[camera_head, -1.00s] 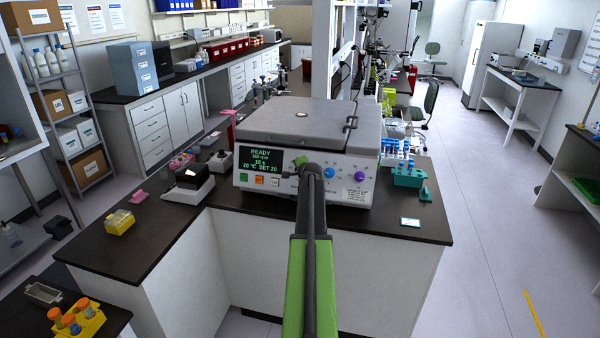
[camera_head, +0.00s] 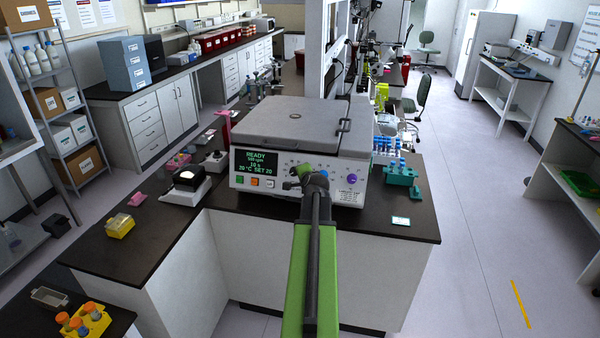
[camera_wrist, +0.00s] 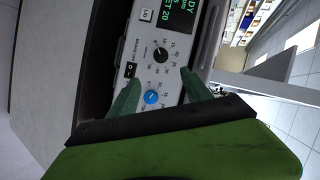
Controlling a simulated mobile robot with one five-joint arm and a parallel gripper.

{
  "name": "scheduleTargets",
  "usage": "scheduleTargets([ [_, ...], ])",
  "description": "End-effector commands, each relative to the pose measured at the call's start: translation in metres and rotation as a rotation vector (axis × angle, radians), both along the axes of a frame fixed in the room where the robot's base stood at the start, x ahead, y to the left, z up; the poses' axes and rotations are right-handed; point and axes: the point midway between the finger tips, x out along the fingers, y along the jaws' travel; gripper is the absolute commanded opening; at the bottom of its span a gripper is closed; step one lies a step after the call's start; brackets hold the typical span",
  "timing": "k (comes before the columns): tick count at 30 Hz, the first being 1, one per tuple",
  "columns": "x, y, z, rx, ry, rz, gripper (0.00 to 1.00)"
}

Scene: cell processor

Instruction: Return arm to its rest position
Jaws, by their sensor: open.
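My green arm reaches forward from the bottom of the head view toward the white centrifuge (camera_head: 300,150) on the dark bench. Its lid is down and its screen reads READY. My gripper (camera_head: 305,172) is in front of the control panel, with its fingers mostly hidden by the wrist in that view. In the wrist view my gripper (camera_wrist: 158,85) shows two green fingers spread apart with nothing between them. The centrifuge panel (camera_wrist: 165,45) lies beyond them, with a black knob and a blue knob. I cannot tell how far the fingertips are from the panel.
A teal tube rack (camera_head: 401,174) stands right of the centrifuge. A black-topped white box (camera_head: 186,185) and a yellow box (camera_head: 119,225) are left. A yellow rack (camera_head: 88,322) with orange-capped tubes is at the lower left.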

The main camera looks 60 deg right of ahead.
Motion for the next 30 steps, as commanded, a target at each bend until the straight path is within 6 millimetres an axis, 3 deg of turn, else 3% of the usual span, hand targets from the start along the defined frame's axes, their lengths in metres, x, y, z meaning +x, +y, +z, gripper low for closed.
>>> scheduleTargets([
  [15,-0.001,0.001,0.001,0.0,0.0,0.0,0.57],
  [17,0.004,0.004,-0.001,0.0,0.0,0.007,0.57],
  [19,0.023,0.017,-0.005,0.0,-0.001,0.036,0.57],
  [23,0.097,0.07,-0.018,0.001,0.0,0.149,0.57],
  [27,0.185,0.16,-0.033,-0.004,0.005,0.306,0.57],
  [30,0.234,0.233,-0.046,-0.006,0.029,0.424,0.57],
])
